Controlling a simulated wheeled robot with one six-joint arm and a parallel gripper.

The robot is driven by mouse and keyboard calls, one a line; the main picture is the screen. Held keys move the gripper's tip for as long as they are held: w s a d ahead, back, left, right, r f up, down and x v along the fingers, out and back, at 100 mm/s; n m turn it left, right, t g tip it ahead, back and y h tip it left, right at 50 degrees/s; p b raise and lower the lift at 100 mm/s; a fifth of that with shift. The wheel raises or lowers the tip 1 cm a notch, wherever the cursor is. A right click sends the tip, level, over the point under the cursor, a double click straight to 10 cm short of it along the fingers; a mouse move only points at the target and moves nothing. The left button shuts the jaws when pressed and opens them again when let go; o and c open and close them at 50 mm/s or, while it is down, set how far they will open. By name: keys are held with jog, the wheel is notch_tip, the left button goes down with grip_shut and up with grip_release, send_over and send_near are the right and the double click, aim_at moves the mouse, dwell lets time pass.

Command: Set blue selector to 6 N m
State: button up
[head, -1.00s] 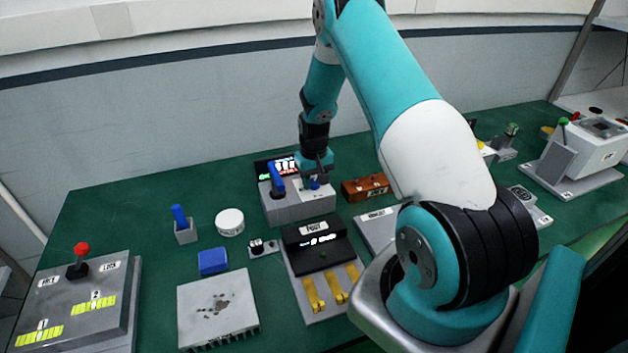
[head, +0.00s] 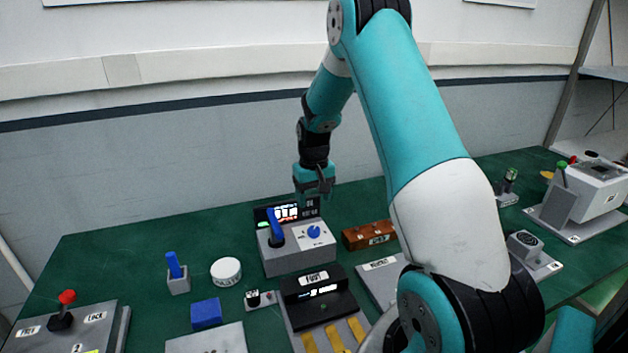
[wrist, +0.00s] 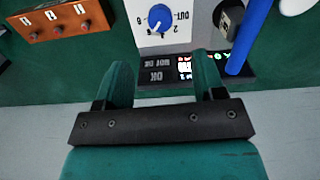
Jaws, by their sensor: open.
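The blue selector (head: 314,232) is a round knob on the pale dial plate of a grey box (head: 297,260). In the wrist view the blue selector (wrist: 160,17) shows at the top, with "OUT" and numbers around it. A pale mark on the knob faces the lower-left numbers; I cannot tell exactly which one it meets. My gripper (head: 315,197) is open and empty, above and behind the selector, apart from it. In the wrist view my gripper (wrist: 163,70) has both fingers spread, pointing toward the box, with nothing between them.
A blue-handled tool (head: 274,224) stands upright on the box left of the selector. A lit screen (head: 286,212) is at the box's back. A brown block (head: 368,234) sits to the right, a black unit (head: 316,294) in front.

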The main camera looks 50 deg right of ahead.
notch_tip(320, 180, up, 7)
jog(key=b, duration=0.1)
dwell(0.6)
